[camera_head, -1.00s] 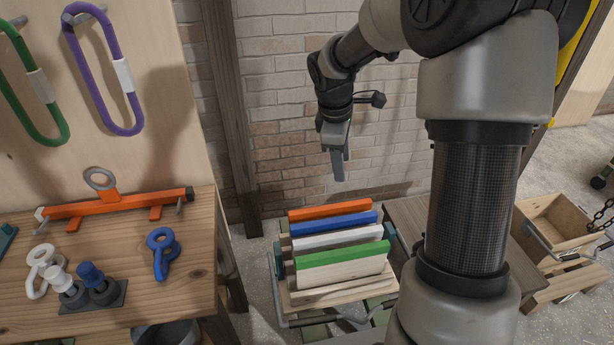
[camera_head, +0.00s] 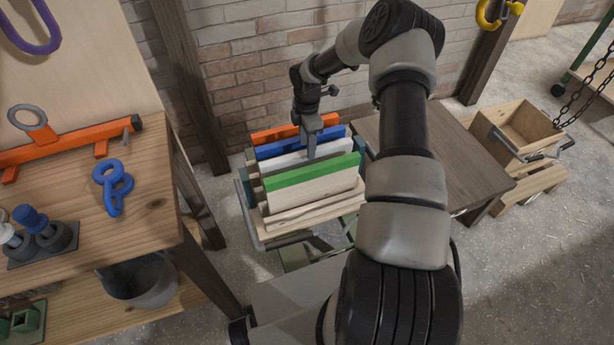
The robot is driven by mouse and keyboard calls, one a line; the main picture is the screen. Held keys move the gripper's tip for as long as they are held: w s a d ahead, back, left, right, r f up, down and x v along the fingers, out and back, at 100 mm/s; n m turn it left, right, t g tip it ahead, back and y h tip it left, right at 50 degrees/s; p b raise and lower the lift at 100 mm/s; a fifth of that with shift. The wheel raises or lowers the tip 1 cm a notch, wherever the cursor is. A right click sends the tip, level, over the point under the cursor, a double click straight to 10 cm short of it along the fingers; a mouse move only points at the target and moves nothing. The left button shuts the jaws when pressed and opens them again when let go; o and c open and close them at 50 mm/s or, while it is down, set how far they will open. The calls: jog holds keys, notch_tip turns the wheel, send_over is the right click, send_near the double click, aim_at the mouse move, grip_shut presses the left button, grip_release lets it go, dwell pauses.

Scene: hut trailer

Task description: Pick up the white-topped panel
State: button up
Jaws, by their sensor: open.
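The white-topped panel (camera_head: 283,162) stands upright in a row of panels, between the blue-topped panel (camera_head: 272,150) behind it and the green-topped panel (camera_head: 310,173) in front. An orange-topped panel (camera_head: 272,136) is at the back of the row. My gripper (camera_head: 311,150) points down at the white top edge, right of its middle, and is open. One finger shows in front of the blue panel and overlaps the white edge. The other finger is hidden, so I cannot tell whether the jaws straddle the panel or touch it.
The panels stand in a wooden rack (camera_head: 285,236) on the floor. A dark table (camera_head: 440,150) is to its right, with a wooden crate (camera_head: 520,130) beyond. A workbench (camera_head: 150,190) stands left, holding a blue shackle (camera_head: 112,185). A brick wall is behind.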

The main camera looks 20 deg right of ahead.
aim_at(307, 164)
notch_tip(307, 164, down, 10)
jog(key=b, duration=0.2)
jog(key=shift+f, duration=0.25)
grip_shut()
dwell(1.3)
jog(key=shift+w+r, duration=0.1)
jog(key=shift+w, duration=0.05)
